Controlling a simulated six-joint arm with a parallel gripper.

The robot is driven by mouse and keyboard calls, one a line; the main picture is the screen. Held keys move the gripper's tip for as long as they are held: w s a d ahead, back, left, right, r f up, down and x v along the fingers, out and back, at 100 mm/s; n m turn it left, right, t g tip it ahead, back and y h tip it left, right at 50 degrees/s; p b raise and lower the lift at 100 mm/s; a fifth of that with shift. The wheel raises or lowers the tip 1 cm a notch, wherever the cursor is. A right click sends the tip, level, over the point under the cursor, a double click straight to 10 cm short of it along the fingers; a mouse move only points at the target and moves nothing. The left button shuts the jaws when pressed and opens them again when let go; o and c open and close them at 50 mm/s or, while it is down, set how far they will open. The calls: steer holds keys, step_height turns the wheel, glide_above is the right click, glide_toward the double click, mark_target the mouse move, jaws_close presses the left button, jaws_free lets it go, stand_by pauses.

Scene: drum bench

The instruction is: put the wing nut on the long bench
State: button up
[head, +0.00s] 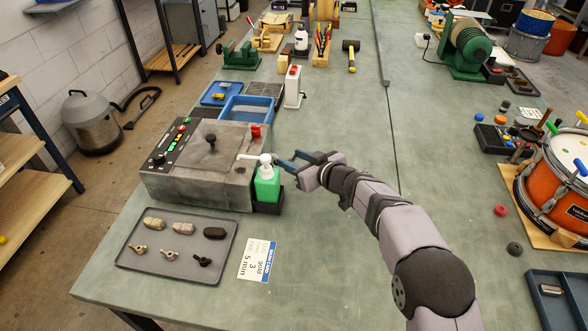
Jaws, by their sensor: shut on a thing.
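My gripper (288,160) has blue fingers pointing left, just right of the neck of a green pump bottle (267,184). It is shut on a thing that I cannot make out. I cannot tell whether the fingertips touch the bottle. A grey tray (134,263) at the lower left bears small winged parts that look like wing nuts: a brass-coloured one (139,249), a pale one (169,256) and a dark one (203,261). The long bench (325,235) is the green-grey top under everything.
A grey machine (200,186) with a knobbed lid stands left of the bottle. A white card (258,260) lies beside the tray. A blue bin (247,112) and white dispenser (293,88) stand behind. A drum (560,190) is at the right. The bench middle is clear.

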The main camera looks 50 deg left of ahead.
steer(key=shift+f, duration=1.75)
steer(key=shift+f, duration=0.2)
steer(key=o, duration=1)
steer(key=shift+r, duration=0.2)
steer(key=b+v, duration=0.2)
steer(key=v, duration=0.9)
steer(key=shift+d+r, duration=0.15)
steer(key=shift+d, duration=0.15)
steer(key=shift+o, duration=0.6)
steer(key=shift+d+r, duration=0.1)
steer(key=shift+d, duration=0.1)
